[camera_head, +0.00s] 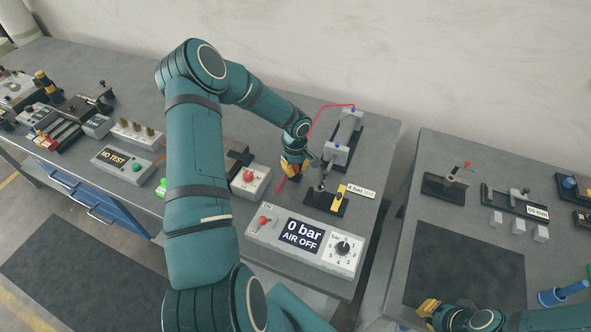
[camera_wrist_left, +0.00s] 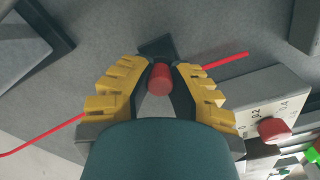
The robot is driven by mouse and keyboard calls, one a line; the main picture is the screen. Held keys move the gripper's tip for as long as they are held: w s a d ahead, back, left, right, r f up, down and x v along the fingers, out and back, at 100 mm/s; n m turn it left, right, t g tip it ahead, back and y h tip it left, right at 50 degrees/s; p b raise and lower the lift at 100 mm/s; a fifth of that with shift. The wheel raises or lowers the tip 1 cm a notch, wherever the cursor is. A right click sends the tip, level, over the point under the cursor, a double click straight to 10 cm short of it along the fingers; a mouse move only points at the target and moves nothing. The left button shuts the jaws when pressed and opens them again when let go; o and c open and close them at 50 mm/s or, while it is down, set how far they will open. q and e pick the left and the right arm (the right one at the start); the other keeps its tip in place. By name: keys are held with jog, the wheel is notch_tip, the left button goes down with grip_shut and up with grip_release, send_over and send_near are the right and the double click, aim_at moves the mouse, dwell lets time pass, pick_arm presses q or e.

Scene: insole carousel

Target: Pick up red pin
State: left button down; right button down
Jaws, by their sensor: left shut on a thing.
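The red pin (camera_wrist_left: 160,78), a short red cylinder seen end-on in the left wrist view, sits between the yellow fingers of my left gripper (camera_wrist_left: 160,70). My left gripper is shut on it. In the head view, this gripper (camera_head: 291,167) is low over the grey table, left of the grey cylinder unit, and the pin is hard to make out there. A thin red hose (camera_wrist_left: 226,61) passes behind the fingers and shows on both sides of them. My right gripper (camera_head: 428,308) is at the bottom right, by the second table; its finger opening is unclear.
The grey cylinder unit (camera_head: 337,153) stands right of my left gripper. The panel reading "0 bar AIR OFF" (camera_head: 303,236) lies in front. A dark mat (camera_head: 468,262) covers part of the right table.

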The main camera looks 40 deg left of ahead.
aim_at(296, 167)
pick_arm(q)
jog(key=shift+r, duration=0.1)
notch_tip(296, 167, up, 10)
jog(key=shift+f, duration=0.1)
pick_arm(e)
jog(key=shift+f, duration=0.2)
pick_arm(q)
jog(key=shift+d, duration=0.1)
